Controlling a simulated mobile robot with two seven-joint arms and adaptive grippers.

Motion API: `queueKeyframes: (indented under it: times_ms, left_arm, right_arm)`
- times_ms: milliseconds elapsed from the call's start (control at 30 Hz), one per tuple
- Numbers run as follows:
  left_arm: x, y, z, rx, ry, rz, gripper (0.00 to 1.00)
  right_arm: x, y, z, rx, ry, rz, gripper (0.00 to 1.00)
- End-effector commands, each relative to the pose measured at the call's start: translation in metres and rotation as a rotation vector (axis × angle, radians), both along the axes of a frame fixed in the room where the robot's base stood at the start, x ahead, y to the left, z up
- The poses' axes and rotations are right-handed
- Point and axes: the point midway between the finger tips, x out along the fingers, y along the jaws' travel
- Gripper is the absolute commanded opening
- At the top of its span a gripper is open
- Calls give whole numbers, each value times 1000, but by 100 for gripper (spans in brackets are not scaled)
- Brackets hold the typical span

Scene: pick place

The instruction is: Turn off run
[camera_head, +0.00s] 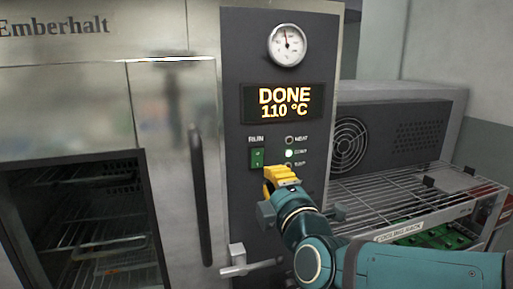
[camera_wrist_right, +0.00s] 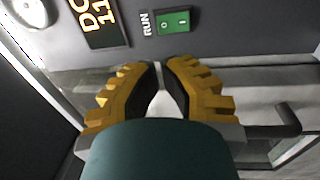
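The green RUN switch (camera_head: 257,158) is a rocker on the dark control panel (camera_head: 240,50) of a steel oven. It also shows in the right wrist view (camera_wrist_right: 174,22), with its two marked halves. The display (camera_head: 284,104) above reads DONE 110 °C. My right gripper (camera_head: 273,178) has yellow fingers and is just below and right of the switch in the head view. In the right wrist view its fingertips (camera_wrist_right: 162,63) are drawn together with only a narrow gap, hold nothing, and appear apart from the switch. My left gripper is not in view.
A round gauge (camera_head: 287,45) sits above the display. Indicator lights (camera_head: 289,153) are right of the switch, the COMP-like middle one lit. A door handle (camera_head: 201,195) and a latch lever (camera_head: 245,262) project nearby. A wire rack (camera_head: 405,198) stands at right.

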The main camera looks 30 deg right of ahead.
Motion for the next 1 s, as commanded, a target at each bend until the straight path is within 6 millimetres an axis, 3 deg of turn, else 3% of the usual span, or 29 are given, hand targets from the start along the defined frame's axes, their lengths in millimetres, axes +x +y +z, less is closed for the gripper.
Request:
queueKeyframes:
  times_ms: [500, 700, 1000]
  left_arm:
    - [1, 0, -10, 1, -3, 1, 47]
    - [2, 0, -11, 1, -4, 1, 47]
    - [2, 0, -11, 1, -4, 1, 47]
  right_arm:
    - [87, -21, 9, 1, -2, 0, 0]
    - [102, -25, 11, 1, -2, 0, 0]
    - [105, -26, 12, 1, -2, -1, 0]
